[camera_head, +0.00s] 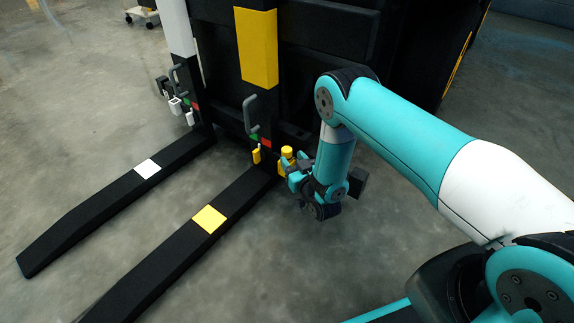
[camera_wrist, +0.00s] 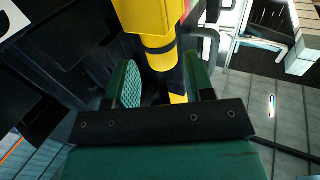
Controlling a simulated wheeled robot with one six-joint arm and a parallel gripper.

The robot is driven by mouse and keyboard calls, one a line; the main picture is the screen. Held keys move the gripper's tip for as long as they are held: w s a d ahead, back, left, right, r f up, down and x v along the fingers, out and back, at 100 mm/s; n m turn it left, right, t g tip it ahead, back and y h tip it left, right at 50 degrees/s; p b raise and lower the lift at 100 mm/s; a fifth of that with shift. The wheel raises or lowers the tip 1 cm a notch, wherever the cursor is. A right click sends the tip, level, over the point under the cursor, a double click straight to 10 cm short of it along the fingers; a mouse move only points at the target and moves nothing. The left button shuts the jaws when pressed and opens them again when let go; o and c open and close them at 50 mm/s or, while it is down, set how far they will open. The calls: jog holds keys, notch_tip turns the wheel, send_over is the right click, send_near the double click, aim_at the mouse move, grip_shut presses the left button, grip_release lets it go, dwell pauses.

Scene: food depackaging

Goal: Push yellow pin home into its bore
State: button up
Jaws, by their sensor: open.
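The yellow pin (camera_head: 287,152) stands at the foot of the black upright, near the root of the right fork, in the head view. My gripper (camera_head: 294,169) is close against the pin's near side in the head view. Its two green fingers (camera_wrist: 160,82) stand apart, one on each side of the pin in the wrist view. I cannot tell whether they touch it. The bore is not clearly visible, and how deep the pin sits cannot be seen.
The right fork (camera_head: 150,245) has a yellow patch, and the left fork (camera_head: 95,205) a white one. A grey handle (camera_head: 249,112) and a small yellow part (camera_head: 256,155) are left of the pin. The floor (camera_head: 270,260) right of the forks is clear.

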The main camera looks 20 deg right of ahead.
aim_at(284, 148)
jog(key=w+b, duration=0.2)
jog(key=w, duration=0.1)
jog(key=w+b, duration=0.2)
jog(key=shift+w+a+f, duration=0.1)
jog(key=shift+w+a, duration=0.05)
jog(key=shift+a, duration=0.25)
jog(key=shift+w+a+r, duration=0.1)
jog(key=shift+w+r, duration=0.1)
jog(key=shift+w, duration=0.1)
jog(key=shift+c, duration=0.2)
jog(key=c, duration=0.8)
notch_tip(284, 148, up, 20)
jog(key=p, duration=1.3)
